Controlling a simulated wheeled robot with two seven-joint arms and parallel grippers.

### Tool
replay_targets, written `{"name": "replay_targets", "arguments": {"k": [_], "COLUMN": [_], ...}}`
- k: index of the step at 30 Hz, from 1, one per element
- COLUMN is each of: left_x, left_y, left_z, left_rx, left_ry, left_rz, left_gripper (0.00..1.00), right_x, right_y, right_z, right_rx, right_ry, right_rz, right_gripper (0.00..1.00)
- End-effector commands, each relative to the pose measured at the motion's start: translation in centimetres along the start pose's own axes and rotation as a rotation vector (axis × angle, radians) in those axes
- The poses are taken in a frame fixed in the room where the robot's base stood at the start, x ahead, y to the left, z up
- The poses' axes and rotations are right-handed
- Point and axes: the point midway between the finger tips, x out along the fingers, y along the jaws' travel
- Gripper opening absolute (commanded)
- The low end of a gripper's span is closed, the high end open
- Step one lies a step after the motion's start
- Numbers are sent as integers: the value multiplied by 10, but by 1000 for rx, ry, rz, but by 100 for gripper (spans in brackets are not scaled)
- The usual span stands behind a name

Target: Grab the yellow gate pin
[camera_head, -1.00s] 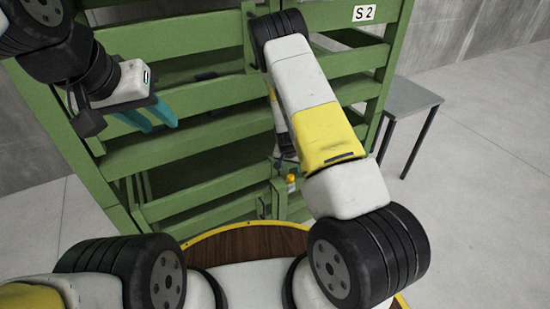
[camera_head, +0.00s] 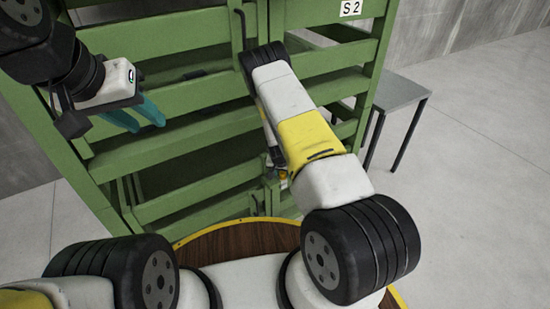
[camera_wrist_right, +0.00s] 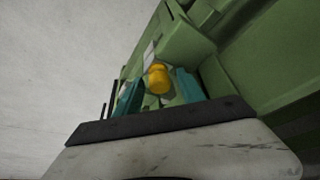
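The yellow gate pin (camera_wrist_right: 158,78) has a rounded yellow head and shows between the two teal fingers of my right gripper (camera_wrist_right: 159,92) in the right wrist view. The fingers are apart, with the pin's head in line with the gap; I cannot tell whether either finger touches it. In the head view a small yellow bit of the pin (camera_head: 283,174) shows low on the green gate, beside my right forearm, which hides most of that gripper. My left gripper (camera_head: 136,115) is at the upper left, its teal fingers apart and empty, in front of the gate.
The green slatted rack (camera_head: 190,115) with an S2 label (camera_head: 350,8) fills the middle. Its bars stand close to my right gripper. A grey table (camera_head: 400,94) stands to the right. The floor (camera_head: 470,200) at the right is clear.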

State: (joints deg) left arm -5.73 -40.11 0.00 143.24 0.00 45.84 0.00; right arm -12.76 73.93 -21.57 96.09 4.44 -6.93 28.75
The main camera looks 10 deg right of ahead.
Motion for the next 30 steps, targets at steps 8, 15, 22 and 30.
{"name": "replay_targets", "arguments": {"k": [8,15,22,30], "left_x": [0,0,0,0], "left_y": [0,0,0,0], "left_z": [0,0,0,0], "left_rx": [0,0,0,0], "left_ry": [0,0,0,0], "left_rz": [0,0,0,0], "left_gripper": [36,36,36,36], "right_x": [0,-1,-28,-76], "right_y": [0,0,-1,-1], "right_z": [0,-1,-13,-32], "right_rx": [0,0,1,0], "right_ry": [0,1,3,3], "right_rz": [0,0,-3,-2], "right_gripper": [0,0,0,0]}}
